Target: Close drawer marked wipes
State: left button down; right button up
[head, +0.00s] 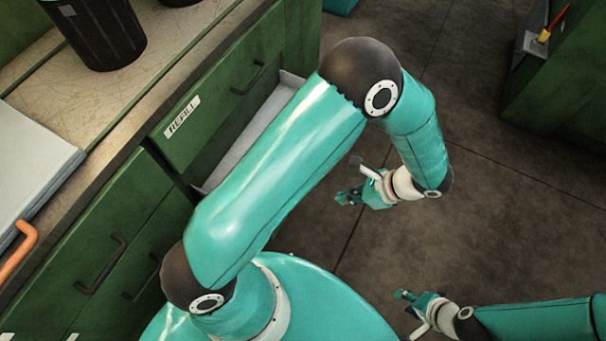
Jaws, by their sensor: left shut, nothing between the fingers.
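No label reading wipes is legible in the head view. A green drawer front marked REFILL (182,117) has a dark handle. Beside and below it, a pale grey drawer interior (238,146) shows, so a drawer there stands open; my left arm covers its front and any label. My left gripper (345,197) is shut and empty, over the floor to the right of that drawer, apart from it. My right gripper (404,296) is low at the right, over the floor; its fingers are too small to judge.
The worktop (45,75) above the drawers holds a black bin (104,35) and a pale flat case (30,165) with an orange handle (18,252). More green drawer fronts (130,225) sit at lower left. Another green cabinet (560,100) stands at upper right. Dark floor (490,190) between is clear.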

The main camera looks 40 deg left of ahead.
pick_arm(q)
jog(key=a+f+m+t+y+b, duration=0.1)
jog(key=a+f+y, duration=0.1)
jog(key=a, duration=1)
jog(key=shift+w+f+y, duration=0.15)
jog(key=shift+f+y, duration=0.15)
jog(key=shift+f, duration=0.3)
pick_arm(e)
jog(key=shift+f, duration=0.85)
